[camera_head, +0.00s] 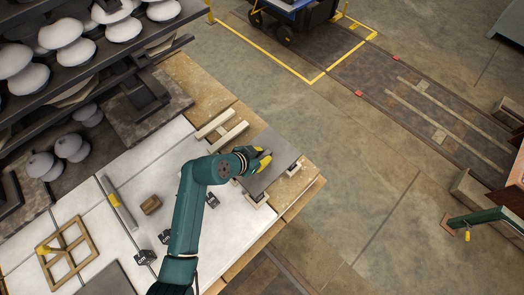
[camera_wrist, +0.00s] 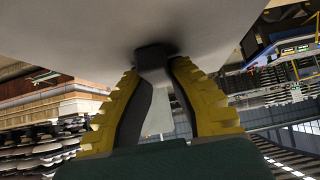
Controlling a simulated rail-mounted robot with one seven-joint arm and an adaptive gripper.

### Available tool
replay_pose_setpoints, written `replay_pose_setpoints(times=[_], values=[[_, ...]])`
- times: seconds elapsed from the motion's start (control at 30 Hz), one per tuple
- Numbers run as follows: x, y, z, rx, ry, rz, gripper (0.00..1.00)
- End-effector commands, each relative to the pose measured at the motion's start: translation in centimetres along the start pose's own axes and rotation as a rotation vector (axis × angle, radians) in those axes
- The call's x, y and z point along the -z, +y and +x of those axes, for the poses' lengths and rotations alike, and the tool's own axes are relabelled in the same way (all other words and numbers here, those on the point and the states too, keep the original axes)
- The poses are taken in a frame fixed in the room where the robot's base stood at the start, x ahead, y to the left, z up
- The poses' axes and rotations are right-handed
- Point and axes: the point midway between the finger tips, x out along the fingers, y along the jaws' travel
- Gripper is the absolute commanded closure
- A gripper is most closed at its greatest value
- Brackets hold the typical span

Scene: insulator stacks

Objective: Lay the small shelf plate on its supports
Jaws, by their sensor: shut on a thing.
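The small shelf plate (camera_head: 283,148) is a flat dark grey square at the right end of the white worktable in the head view. My gripper (camera_head: 262,161) is over its left part, with yellow fingers. In the wrist view the plate's broad face (camera_wrist: 60,40) fills the top, and my gripper (camera_wrist: 155,75) is shut on a dark grip piece (camera_wrist: 152,58) on that face. Pale support pieces show at the plate's lower edge (camera_head: 256,200) and right corner (camera_head: 297,168). Whether the plate touches them I cannot tell.
Two pale bars (camera_head: 229,135) lie just left of the plate. A brown block (camera_head: 150,205), small black clamps (camera_head: 211,201) and a wooden frame (camera_head: 68,252) are on the table. Racks of white insulators (camera_head: 66,33) stand at upper left.

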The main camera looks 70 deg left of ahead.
Motion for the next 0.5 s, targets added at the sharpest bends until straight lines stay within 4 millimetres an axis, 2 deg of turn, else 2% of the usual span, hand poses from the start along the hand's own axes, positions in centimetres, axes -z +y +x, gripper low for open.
replay_pose_setpoints(times=[0.03,0.4,0.43,0.5], values=[[0.63,-0.17,-0.26,0.005,0.012,0.004,1.0],[0.16,-0.16,0.17,0.004,0.011,0.003,1.0],[-0.25,-0.02,0.29,0.0,0.001,0.0,0.76],[-0.24,-0.02,0.28,0.0,0.001,0.0,0.63]])
